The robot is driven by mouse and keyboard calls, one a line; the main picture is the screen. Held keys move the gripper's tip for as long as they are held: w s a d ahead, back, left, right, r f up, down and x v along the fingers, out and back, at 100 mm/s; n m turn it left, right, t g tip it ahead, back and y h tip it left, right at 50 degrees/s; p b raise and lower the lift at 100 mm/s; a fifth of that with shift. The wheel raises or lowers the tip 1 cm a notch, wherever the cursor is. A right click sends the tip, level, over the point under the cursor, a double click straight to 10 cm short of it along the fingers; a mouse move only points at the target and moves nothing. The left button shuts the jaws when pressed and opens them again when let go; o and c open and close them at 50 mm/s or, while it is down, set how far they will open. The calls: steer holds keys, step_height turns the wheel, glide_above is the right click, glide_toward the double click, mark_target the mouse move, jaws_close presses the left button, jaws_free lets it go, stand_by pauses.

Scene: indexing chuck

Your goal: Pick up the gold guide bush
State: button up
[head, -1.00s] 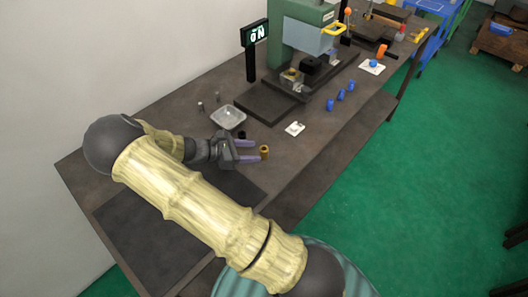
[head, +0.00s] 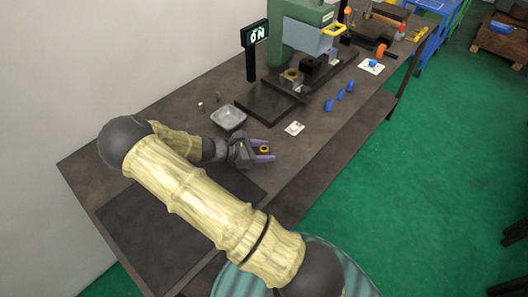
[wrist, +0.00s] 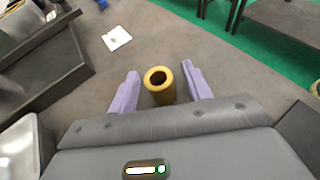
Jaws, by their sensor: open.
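The gold guide bush (wrist: 160,88) stands upright on the bench, its round bore facing up in the wrist view. My gripper (wrist: 162,83) is open, with one lilac finger on each side of the bush. A gap shows between the bush and each finger. In the head view the bush (head: 265,149) sits between the fingers of my gripper (head: 265,151), partly hidden by them.
A grey tray (head: 228,118) lies behind my gripper, and a small white plate (head: 294,128) lies to its right. The machine's dark base (head: 268,104) is farther back. Several blue pieces (head: 341,95) stand to the right. The bench's front edge is near.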

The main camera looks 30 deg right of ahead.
jaws_close()
step_height(320, 180, up, 10)
steer(key=shift+b, duration=0.4)
stand_by(0.3)
stand_by(0.4)
